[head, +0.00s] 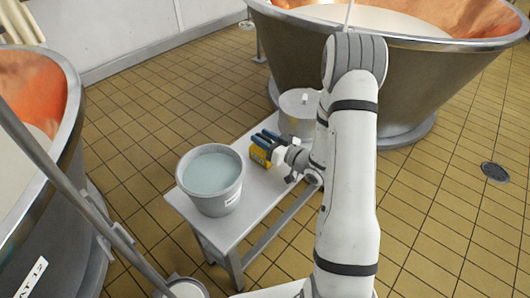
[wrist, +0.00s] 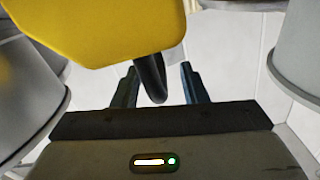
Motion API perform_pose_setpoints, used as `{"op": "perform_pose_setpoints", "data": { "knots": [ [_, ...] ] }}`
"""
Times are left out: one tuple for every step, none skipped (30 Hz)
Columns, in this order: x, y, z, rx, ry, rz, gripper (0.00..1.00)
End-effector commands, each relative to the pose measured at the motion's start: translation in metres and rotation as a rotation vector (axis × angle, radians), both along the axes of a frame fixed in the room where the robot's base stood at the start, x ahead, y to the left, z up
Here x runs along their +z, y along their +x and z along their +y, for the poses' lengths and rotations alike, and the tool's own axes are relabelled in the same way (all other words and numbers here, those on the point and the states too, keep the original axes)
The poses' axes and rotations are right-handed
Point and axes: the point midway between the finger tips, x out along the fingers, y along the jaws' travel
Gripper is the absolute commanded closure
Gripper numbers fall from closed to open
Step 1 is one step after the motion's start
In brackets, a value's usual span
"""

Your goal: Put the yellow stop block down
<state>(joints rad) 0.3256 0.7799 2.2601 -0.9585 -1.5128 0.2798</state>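The yellow stop block (head: 260,153) is by the bench top, between the bucket and the lidded pot, partly hidden by my gripper. In the wrist view the yellow block (wrist: 95,30) fills the upper left, with a black curved handle (wrist: 151,75) reaching down from it. My gripper (head: 266,139) is beside the block with its blue fingers spread. In the wrist view the handle lies between the fingertips (wrist: 158,72), close to the left one, with a gap to the right one. I cannot see the block's underside.
The grey bench (head: 257,203) holds a bucket of pale liquid (head: 224,200) at its near end and a lidded steel pot (head: 298,122) at its far end. Copper vats stand at left (head: 62,150) and behind (head: 400,75).

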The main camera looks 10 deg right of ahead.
Motion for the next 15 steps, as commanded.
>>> {"op": "perform_pose_setpoints", "data": {
  "knots": [
    [0.0001,-0.0002,-0.0001,0.000,0.000,0.000,0.61],
    [0.0001,-0.0002,-0.0001,0.000,0.000,0.000,0.63],
    [0.0001,-0.0002,-0.0003,0.000,0.000,0.000,0.66],
    [0.0001,-0.0002,-0.0003,0.000,0.000,0.000,0.69],
    [0.0001,-0.0003,-0.0003,0.000,0.000,0.000,0.71],
    [0.0001,-0.0003,-0.0003,0.000,0.000,0.000,0.75],
    [0.0001,-0.0003,-0.0003,0.000,0.000,0.000,0.77],
    [0.0001,-0.0003,-0.0005,0.000,0.000,0.000,0.80],
    [0.0001,-0.0003,-0.0005,0.000,0.000,0.000,0.83],
    [0.0001,-0.0003,-0.0005,0.000,0.000,0.000,0.85],
    [0.0001,-0.0004,-0.0005,0.000,0.000,0.000,0.88],
    [0.0000,-0.0004,-0.0005,0.000,0.000,0.000,0.91],
    [0.0000,-0.0004,-0.0005,0.000,0.000,0.000,0.93],
    [0.0000,-0.0004,-0.0006,0.000,0.000,0.000,0.96],
    [-0.0001,-0.0004,-0.0007,0.000,0.000,0.000,0.99]
  ]
}}
